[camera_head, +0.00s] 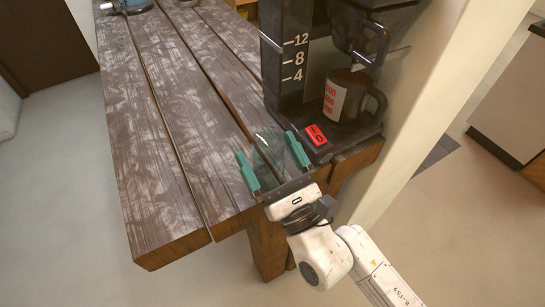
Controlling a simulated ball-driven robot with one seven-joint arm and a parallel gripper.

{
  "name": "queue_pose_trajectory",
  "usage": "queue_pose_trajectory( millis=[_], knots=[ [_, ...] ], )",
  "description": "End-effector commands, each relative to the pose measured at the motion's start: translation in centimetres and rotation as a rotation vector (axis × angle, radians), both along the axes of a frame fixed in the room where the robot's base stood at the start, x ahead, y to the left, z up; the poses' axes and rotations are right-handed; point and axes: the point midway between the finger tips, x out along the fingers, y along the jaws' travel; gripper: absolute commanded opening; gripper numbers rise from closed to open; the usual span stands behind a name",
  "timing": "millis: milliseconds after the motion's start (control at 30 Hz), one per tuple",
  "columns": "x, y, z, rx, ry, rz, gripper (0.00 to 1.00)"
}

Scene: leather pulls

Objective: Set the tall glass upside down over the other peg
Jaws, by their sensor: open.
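A clear, faintly greenish glass (268,150) shows between the two green fingers of my gripper (266,145), near the front right corner of the wooden table. It is hard to make out against the wood, and I cannot tell which way up it is. My gripper is open, with one finger on each side of the glass. I cannot tell whether either finger touches it. I cannot make out any peg in this view.
A black coffee machine (285,70) with a dark mug (350,97) stands just beyond and right of my gripper. A red label (317,135) is on its base. The table (165,130) is clear to the left.

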Motion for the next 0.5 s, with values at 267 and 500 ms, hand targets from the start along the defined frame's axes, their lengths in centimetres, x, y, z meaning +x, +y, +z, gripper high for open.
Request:
queue_pose_trajectory(
  millis=[267,500],
  knots=[
    [-1.0,-0.9,-0.6,-0.002,-0.002,-0.001,0.93],
    [-3.6,-2.7,-2.2,-0.002,-0.002,-0.001,0.93]
  ],
)
